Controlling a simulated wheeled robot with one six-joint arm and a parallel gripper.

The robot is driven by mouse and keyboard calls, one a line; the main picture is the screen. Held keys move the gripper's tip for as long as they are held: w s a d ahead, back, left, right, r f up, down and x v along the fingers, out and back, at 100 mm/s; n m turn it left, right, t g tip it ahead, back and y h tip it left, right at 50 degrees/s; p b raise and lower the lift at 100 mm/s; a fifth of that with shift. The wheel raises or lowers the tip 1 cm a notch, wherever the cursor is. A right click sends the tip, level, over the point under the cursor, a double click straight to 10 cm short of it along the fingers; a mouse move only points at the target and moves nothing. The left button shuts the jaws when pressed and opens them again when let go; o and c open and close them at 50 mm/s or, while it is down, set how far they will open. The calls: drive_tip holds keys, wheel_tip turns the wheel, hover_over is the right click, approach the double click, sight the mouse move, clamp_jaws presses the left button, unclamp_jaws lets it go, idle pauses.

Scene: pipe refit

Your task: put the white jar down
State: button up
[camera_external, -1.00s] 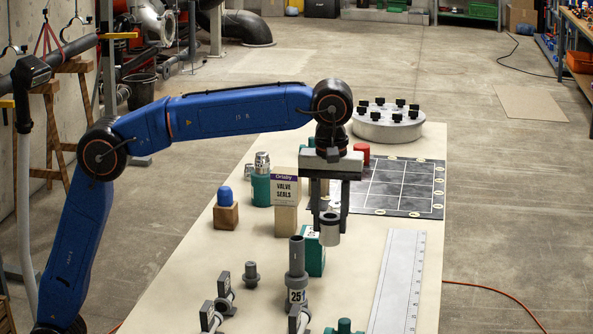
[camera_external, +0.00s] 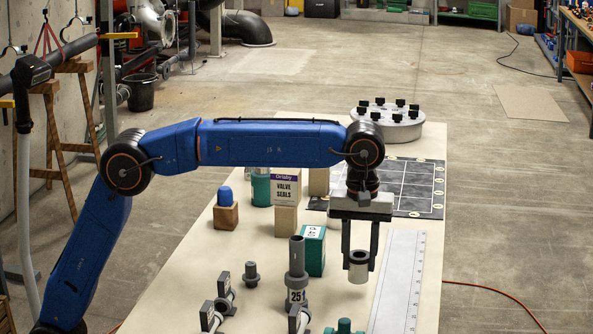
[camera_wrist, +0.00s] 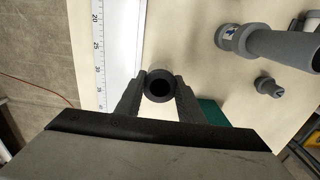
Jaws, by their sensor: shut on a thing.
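The jar hangs upright between the two fingers, at the left edge of the white ruler. Whether its base touches the table is hard to tell. In the wrist view my gripper (camera_wrist: 159,88) holds the jar (camera_wrist: 160,99) with a finger on each side. From above, the jar shows mainly as a dark ring.
The ruler (camera_external: 398,285) lies to the right. A teal box (camera_external: 312,252) and a grey pipe piece marked 25 (camera_external: 297,262) stand to the left. A black grid mat (camera_external: 410,185) and a grey flange (camera_external: 388,128) lie behind. Bare table shows around the jar.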

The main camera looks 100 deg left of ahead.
sight(358, 272)
drive_tip(key=shift+f, duration=1.9)
drive_tip(key=shift+f, duration=0.1)
drive_tip(key=o, duration=1.1)
wheel_tip(358, 272, up, 12)
drive_tip(key=shift+r, duration=0.1)
